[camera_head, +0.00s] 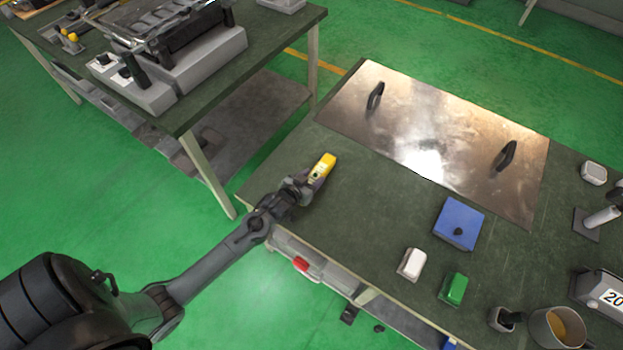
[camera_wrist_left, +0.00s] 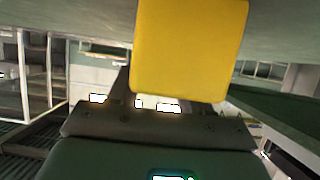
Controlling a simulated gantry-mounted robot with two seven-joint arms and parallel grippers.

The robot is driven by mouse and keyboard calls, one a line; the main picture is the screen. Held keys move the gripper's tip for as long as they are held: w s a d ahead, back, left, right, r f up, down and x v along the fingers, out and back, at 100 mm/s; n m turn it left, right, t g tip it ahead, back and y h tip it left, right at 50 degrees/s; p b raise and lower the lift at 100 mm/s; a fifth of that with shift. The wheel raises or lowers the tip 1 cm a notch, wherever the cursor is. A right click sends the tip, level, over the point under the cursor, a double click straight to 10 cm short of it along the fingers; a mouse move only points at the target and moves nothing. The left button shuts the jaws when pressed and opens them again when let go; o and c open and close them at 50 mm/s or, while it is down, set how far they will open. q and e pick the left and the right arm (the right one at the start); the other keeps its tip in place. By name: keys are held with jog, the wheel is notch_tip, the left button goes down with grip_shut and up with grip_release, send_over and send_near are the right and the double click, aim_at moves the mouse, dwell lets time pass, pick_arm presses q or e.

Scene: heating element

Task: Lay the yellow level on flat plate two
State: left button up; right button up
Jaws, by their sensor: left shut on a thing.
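The yellow level (camera_head: 324,164) is in my left gripper (camera_head: 310,182), near the left front edge of the right-hand table. In the left wrist view the level (camera_wrist_left: 188,48) is a large yellow block in front of the gripper body. My left gripper is shut on it; its fingertips are partly hidden. I cannot tell whether the level touches the table. A large shiny metal plate (camera_head: 400,130) with two black handles lies at the back of this table. No label shows which plate is flat plate two. My right gripper is not in view.
A blue block (camera_head: 459,223), a white block (camera_head: 412,264) and a green block (camera_head: 453,289) stand right of the level. A metal cup (camera_head: 558,327) stands at the front right. Dark green tabletop (camera_head: 370,190) is bare between level and plate. Another table holds equipment (camera_head: 180,45).

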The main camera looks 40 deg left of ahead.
pick_arm(q)
jog(key=o, duration=1.3)
jog(key=shift+r, duration=0.15)
jog(key=shift+s+d+r, duration=0.1)
jog(key=shift+s+r, duration=0.05)
jog(key=shift+s, duration=0.15)
jog(key=s+d+r+m+g+p, duration=0.1)
jog(key=s+d+r+g, duration=0.2)
jog(key=s, duration=0.5)
jog(key=s+d+r+m+g+h+p, duration=0.1)
jog(key=s+d+r+g, duration=0.2)
jog(key=s, duration=0.6)
jog(key=s+d+r+m+g+h+p, duration=0.1)
jog(key=s+d+r+g, duration=0.2)
jog(key=s+d+r, duration=0.2)
jog(key=shift+s+d+r+p, duration=0.15)
jog(key=shift+s+d, duration=0.1)
jog(key=shift+s, duration=0.35)
jog(key=shift+s+d+r+p, duration=0.1)
jog(key=shift+s+d, duration=0.15)
jog(key=shift+s, duration=0.4)
jog(key=shift+s+d+r+p, duration=0.15)
jog(key=shift+s+d, duration=0.1)
jog(key=shift+s, duration=0.35)
